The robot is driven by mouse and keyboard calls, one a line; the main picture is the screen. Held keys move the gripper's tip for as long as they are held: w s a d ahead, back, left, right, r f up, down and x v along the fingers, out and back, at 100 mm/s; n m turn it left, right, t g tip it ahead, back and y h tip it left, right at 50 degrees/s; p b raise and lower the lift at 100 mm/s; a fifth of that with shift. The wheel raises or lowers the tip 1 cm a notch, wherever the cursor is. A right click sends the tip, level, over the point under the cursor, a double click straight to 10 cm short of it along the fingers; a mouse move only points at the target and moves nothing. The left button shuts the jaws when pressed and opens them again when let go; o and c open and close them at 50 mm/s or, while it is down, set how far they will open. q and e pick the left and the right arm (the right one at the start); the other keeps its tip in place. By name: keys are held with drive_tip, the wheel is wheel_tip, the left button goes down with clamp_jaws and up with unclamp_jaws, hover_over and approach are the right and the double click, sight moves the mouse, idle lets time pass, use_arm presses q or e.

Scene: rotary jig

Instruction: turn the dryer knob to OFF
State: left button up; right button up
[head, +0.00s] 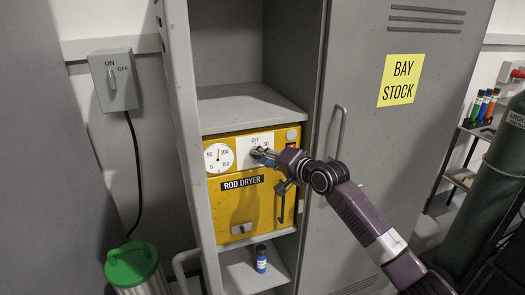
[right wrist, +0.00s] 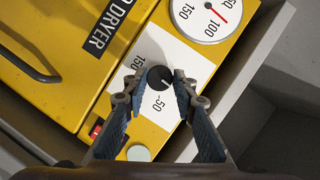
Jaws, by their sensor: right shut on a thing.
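The rod dryer (head: 235,200) is a yellow box on a locker shelf, with a white dial plate marked OFF and 50 in the head view. Its black knob (right wrist: 159,78) shows in the right wrist view, on the white plate between the marks 150 and 50. A pale pointer line on the knob points to the lower right of that view. My right gripper (head: 264,155) is at the plate, its fingers (right wrist: 158,80) shut on the knob from both sides. A finger covers part of the plate, and the OFF mark is not visible in the wrist view. My left gripper is out of view.
The grey locker door (head: 400,120) stands to the right. A blue bottle (head: 261,259) is below the dryer. A wall switch box (head: 112,82) hangs left.

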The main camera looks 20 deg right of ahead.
drive_tip(key=shift+f+n, duration=0.15)
drive_tip(key=shift+n, duration=0.15)
idle(0.4)
drive_tip(key=o, duration=1.2)
drive_tip(key=shift+p, duration=0.3)
drive_tip(key=shift+c, duration=0.2)
drive_tip(key=shift+s, duration=0.1)
drive_tip(key=v, duration=1.2)
drive_tip(key=shift+a, duration=0.1)
